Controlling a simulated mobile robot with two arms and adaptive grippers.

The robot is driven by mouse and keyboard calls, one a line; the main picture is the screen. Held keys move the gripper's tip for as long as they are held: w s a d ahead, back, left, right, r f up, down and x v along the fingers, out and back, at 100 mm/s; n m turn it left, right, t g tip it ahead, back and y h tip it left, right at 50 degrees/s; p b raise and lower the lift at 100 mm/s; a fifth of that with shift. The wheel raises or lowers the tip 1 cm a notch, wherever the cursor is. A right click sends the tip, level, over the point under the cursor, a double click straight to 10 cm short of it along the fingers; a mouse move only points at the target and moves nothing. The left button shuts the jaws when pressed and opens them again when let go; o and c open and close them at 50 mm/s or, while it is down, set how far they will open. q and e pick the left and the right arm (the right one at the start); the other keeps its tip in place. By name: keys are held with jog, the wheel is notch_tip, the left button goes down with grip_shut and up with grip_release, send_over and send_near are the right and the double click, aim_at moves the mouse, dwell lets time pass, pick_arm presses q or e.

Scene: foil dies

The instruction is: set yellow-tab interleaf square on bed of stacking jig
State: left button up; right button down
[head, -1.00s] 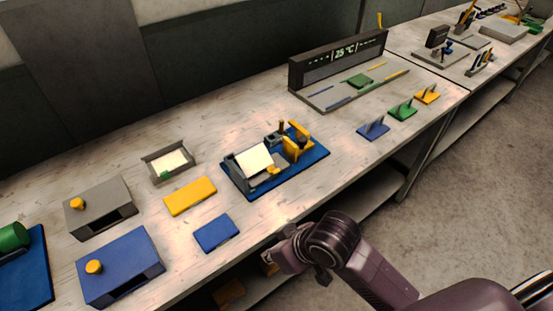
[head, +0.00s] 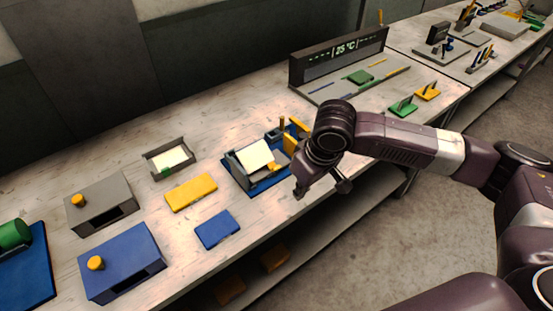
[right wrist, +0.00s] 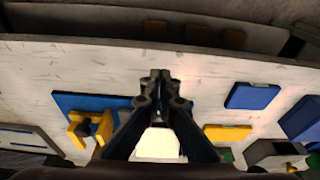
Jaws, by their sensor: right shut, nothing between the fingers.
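The stacking jig has a blue base (head: 268,186) with grey and yellow parts and stands near the front edge of the table. A white square sheet (head: 256,155) with a yellow tab (head: 271,167) at its front corner lies at the jig's grey left part and looks tilted; I cannot tell if it is flat on the bed. The sheet also shows behind my fingers in the right wrist view (right wrist: 158,146). My right gripper (head: 299,193) is shut and empty, in front of the jig, hiding its right end. It shows shut in the wrist view too (right wrist: 160,76). My left gripper is not in view.
A grey tray (head: 153,171) holds a white sheet with a green tab. A yellow plate (head: 191,192), a blue plate (head: 217,229), a grey box (head: 102,203) and a blue box (head: 122,263) are to the left. A display panel (head: 340,55) stands behind.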

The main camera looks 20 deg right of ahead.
aim_at(276, 167)
jog(key=shift+w+d+r, duration=0.3)
jog(key=shift+d+r, duration=0.1)
jog(key=shift+d, duration=0.3)
jog(key=w+a+p, duration=0.1)
jog(key=w, duration=0.2)
jog(key=w+a+p, duration=0.1)
jog(key=w, duration=0.3)
jog(key=w+a, duration=0.2)
jog(key=w, duration=0.2)
jog(key=shift+p, duration=0.4)
jog(key=shift+w+p, duration=0.1)
jog(key=shift+p, duration=0.25)
jog(key=shift+f, duration=0.3)
jog(key=shift+f+p, duration=0.35)
jog(key=shift+f, duration=0.15)
